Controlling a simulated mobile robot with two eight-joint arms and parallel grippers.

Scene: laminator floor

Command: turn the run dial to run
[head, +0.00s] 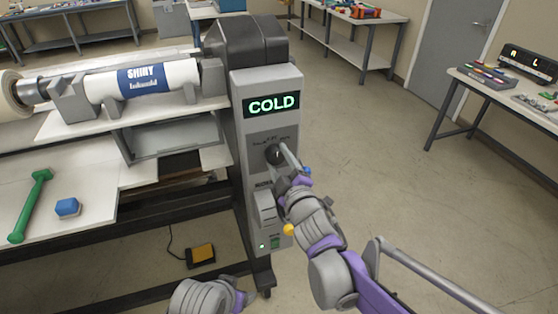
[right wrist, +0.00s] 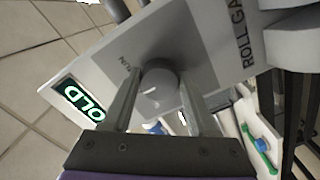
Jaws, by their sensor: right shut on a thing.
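The run dial (head: 274,154) is a dark round knob on the grey control panel (head: 255,182) of the laminator. In the right wrist view the dial (right wrist: 158,88) is a grey knob between my two fingers, with a "RUN" label beside it. My right gripper (right wrist: 160,108) is shut on the dial, one finger on each side. In the head view the right gripper (head: 284,157) reaches the panel from the right and partly covers the dial. The screen (head: 272,104) above the dial reads "COLD" in green. My left gripper is not in view.
A roll labelled "SHINY" (head: 145,79) lies across the laminator at the left. A green tool (head: 33,205) and a blue block (head: 67,207) lie on its table. A yellow pedal (head: 201,255) is on the floor. Open floor lies to the right of the panel.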

